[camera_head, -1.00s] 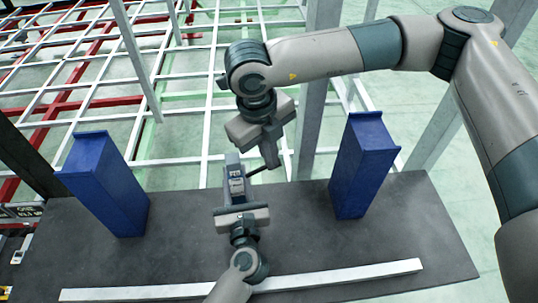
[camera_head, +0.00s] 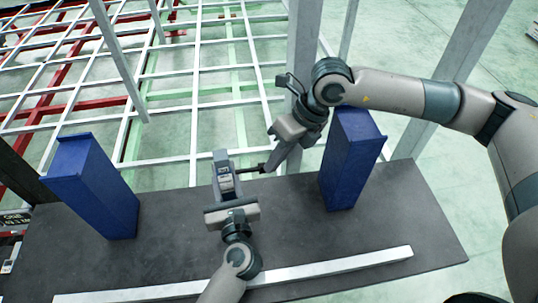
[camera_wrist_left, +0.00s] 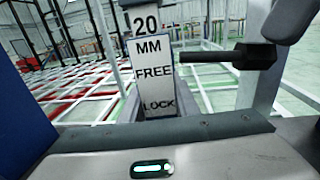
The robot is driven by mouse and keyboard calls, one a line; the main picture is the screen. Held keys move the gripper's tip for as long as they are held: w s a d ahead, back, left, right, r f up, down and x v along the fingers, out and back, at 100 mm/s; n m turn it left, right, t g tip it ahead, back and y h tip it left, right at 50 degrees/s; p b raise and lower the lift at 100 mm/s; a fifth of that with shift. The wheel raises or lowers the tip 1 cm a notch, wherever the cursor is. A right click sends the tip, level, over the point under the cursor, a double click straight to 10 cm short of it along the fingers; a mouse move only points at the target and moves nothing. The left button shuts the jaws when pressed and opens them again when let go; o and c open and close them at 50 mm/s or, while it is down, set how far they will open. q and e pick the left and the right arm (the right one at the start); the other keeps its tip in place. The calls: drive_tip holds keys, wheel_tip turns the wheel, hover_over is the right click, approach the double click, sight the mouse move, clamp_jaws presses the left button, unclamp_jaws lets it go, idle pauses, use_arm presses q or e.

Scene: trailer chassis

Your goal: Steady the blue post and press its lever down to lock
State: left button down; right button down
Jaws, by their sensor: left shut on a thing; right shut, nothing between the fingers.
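A small grey post (camera_head: 226,180) with a pale front stands upright near the bench's back edge; the left wrist view shows its face (camera_wrist_left: 157,75) marked "20 MM", "FREE" and "LOCK". My left gripper (camera_head: 230,205) is shut on this post from the front. A dark lever (camera_head: 249,169) sticks out to the right from the post; it also shows in the left wrist view (camera_wrist_left: 225,56), nearly level and beside "FREE". My right gripper (camera_head: 273,164) is shut and empty at the lever's outer end. I cannot tell whether they touch. The post's lower part is hidden.
Tall blue blocks stand on the dark bench (camera_head: 165,262), one at the left (camera_head: 95,190) and one at the right (camera_head: 350,170), close to my right gripper. A pale bar (camera_head: 330,263) lies along the front. A metal frame (camera_head: 190,60) stands behind.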

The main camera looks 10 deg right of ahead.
drive_tip(key=shift+d+f, duration=0.2)
drive_tip(key=shift+f, duration=0.8)
drive_tip(key=shift+d+f, duration=0.2)
drive_tip(key=shift+f, duration=0.8)
drive_tip(key=shift+r, duration=0.2)
drive_tip(key=shift+r, duration=0.6)
drive_tip(key=v, duration=1.2)
drive_tip(key=shift+f, duration=0.1)
use_arm(q)
drive_tip(key=c, duration=1.1)
unclamp_jaws()
